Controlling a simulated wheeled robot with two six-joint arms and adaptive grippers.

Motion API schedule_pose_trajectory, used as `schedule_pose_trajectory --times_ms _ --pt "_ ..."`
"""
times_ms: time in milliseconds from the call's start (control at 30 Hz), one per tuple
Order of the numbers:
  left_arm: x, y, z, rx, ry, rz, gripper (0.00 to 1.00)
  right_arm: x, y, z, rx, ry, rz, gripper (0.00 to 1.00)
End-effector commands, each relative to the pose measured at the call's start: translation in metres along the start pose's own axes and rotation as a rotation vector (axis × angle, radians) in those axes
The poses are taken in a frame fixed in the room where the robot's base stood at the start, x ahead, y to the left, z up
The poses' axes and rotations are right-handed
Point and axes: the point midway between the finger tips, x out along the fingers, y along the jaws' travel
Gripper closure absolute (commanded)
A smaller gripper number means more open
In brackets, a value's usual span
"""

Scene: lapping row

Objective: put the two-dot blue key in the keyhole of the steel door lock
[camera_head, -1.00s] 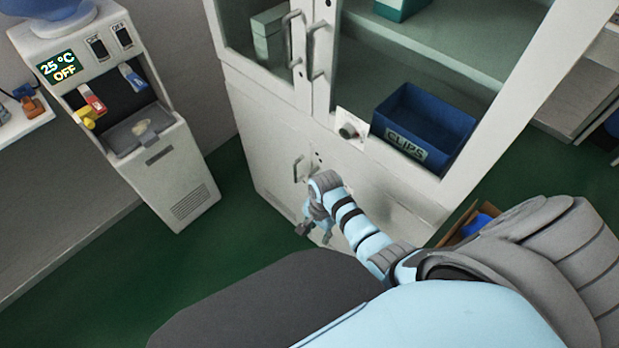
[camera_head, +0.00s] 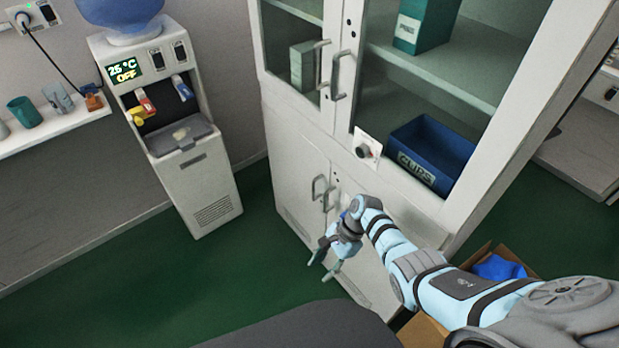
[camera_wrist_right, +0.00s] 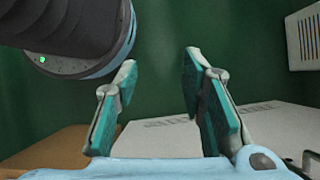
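My right gripper (camera_head: 322,268) is in front of the cabinet's lower doors, below their handles. It is open and empty. In the right wrist view its two teal-padded fingers (camera_wrist_right: 158,82) stand apart with only the dark green floor between them. I cannot make out a two-dot blue key in either view. The tall pale cabinet (camera_head: 290,130) has small dark spots near its door handles, too small to tell as keyholes. I cannot tell which spot, if any, is the steel door lock. My left gripper is not in view.
A white plate with a dark round knob (camera_head: 367,149) is on the cabinet. A blue CLIPS bin (camera_head: 432,150) sits inside. A cardboard box (camera_head: 425,331) holding something blue (camera_head: 497,267) is at lower right. A water dispenser (camera_head: 208,170) stands left. Green floor between is clear.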

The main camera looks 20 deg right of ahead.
Motion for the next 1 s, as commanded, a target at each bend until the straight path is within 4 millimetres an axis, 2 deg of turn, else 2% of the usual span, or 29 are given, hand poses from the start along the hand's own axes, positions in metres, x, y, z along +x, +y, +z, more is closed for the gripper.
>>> schedule_pose_trajectory --times_ms 267,500,700,1000 --pt "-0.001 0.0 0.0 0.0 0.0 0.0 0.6 -0.03 -0.048 0.042 0.145 -0.132 -0.095 0.63" --pt "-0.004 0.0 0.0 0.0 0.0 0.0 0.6 -0.083 -0.083 0.075 0.3 -0.245 -0.222 0.63" --pt "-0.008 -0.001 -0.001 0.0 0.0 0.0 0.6 -0.137 -0.098 0.095 0.416 -0.326 -0.34 0.63" --pt "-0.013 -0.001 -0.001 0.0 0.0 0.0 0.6 -0.216 -0.096 0.118 0.544 -0.432 -0.495 0.63"
